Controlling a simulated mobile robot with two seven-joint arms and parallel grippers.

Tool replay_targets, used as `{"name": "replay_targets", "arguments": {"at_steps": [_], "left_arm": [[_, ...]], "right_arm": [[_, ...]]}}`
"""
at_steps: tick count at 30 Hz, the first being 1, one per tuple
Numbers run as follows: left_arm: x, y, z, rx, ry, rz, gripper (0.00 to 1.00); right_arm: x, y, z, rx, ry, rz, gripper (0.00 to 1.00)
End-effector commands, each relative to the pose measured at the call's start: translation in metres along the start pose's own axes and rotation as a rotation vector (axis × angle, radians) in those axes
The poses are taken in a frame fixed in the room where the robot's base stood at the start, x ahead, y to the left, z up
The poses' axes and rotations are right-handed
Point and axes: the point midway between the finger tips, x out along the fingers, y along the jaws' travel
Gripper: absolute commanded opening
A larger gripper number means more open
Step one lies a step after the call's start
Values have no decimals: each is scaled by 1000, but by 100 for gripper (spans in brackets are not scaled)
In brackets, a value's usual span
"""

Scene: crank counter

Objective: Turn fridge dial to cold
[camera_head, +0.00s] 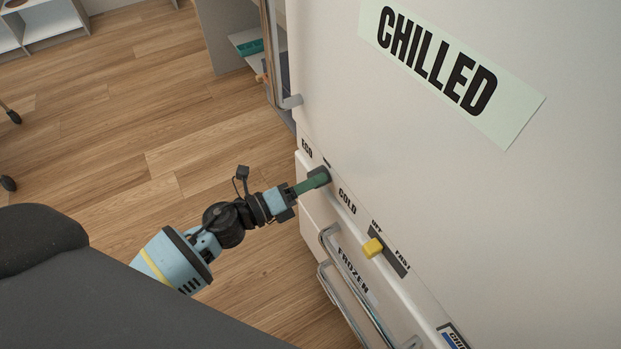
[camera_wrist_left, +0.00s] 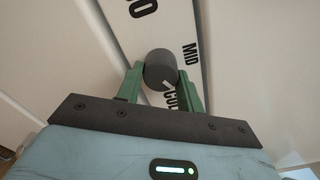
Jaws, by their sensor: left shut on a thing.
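The fridge dial (camera_head: 318,176) is a dark grey round knob on the white fridge front, between the ECO label (camera_head: 307,148) and the COLD label (camera_head: 347,201). In the left wrist view the dial (camera_wrist_left: 160,68) sits between the green fingers of my left gripper (camera_wrist_left: 161,80), which is shut on it. A short pale mark on the knob's face is at its lower side, toward the partly hidden COLD label (camera_wrist_left: 178,102). The MID label (camera_wrist_left: 190,54) is to the right of the knob. My left gripper (camera_head: 314,181) also shows in the head view. My right gripper is not in view.
Right of the dial is a yellow slider (camera_head: 373,247) with OFF and FAST labels. Metal handles (camera_head: 345,265) stick out from the FROZEN drawer below. A CHILLED label (camera_head: 440,65) is on the door above. The wooden floor (camera_head: 130,110) at left is mostly clear.

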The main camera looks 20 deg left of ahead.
Motion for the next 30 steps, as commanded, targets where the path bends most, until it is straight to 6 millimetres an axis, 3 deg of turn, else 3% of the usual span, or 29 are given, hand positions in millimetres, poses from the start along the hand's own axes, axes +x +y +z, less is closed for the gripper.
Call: {"name": "replay_targets", "arguments": {"at_steps": [11, 12, 16, 25, 30], "left_arm": [[-1, 0, 0, 7, 2, 0, 14], [-1, 0, 0, 7, 2, 0, 42], [0, 0, 0, 6, 1, 0, 58], [-2, 0, 0, 4, 1, 1, 58], [-20, 1, 0, 6, 1, 3, 58]], "right_arm": [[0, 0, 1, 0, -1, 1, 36], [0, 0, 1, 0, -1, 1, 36], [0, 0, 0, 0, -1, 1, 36], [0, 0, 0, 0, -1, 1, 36], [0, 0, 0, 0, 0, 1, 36]]}}
